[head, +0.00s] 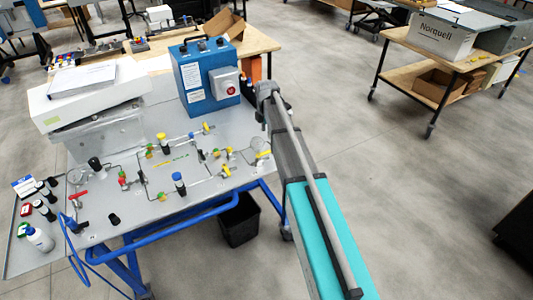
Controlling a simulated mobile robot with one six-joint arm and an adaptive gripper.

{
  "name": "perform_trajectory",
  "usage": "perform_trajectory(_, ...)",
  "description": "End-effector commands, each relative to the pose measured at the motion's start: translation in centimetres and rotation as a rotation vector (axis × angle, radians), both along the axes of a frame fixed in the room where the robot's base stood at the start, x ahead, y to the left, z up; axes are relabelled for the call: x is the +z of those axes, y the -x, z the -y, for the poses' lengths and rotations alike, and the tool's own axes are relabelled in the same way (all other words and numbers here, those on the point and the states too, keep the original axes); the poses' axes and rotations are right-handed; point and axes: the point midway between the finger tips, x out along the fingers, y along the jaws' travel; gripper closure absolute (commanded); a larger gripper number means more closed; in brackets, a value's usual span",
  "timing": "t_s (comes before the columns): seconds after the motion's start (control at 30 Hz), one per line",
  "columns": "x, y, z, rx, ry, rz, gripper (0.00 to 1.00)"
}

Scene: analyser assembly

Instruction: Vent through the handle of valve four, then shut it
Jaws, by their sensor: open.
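A grey panel (135,208) on a blue-framed cart carries thin metal piping with several small valves. Coloured handles show: a red handle (79,194) at the left, a red one (123,178) further in, and yellow handles (208,128) (226,170) towards the right. My arm reaches up past the panel's right edge; I cannot make out my gripper's fingers.
A blue box with a red button (230,90) stands at the panel's back. A white case (90,95) is at the back left. Small bottles (40,238) stand on the left side shelf. A black bin (239,220) is under the cart.

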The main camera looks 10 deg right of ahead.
Motion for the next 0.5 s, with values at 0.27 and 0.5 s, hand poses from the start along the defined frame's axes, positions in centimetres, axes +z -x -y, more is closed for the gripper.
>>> perform_trajectory(0.27,-2.5,0.0,0.0,0.0,0.0,0.0,0.43)
perform_trajectory(0.5,-4.3,0.0,0.0,0.0,0.0,0.0,0.43)
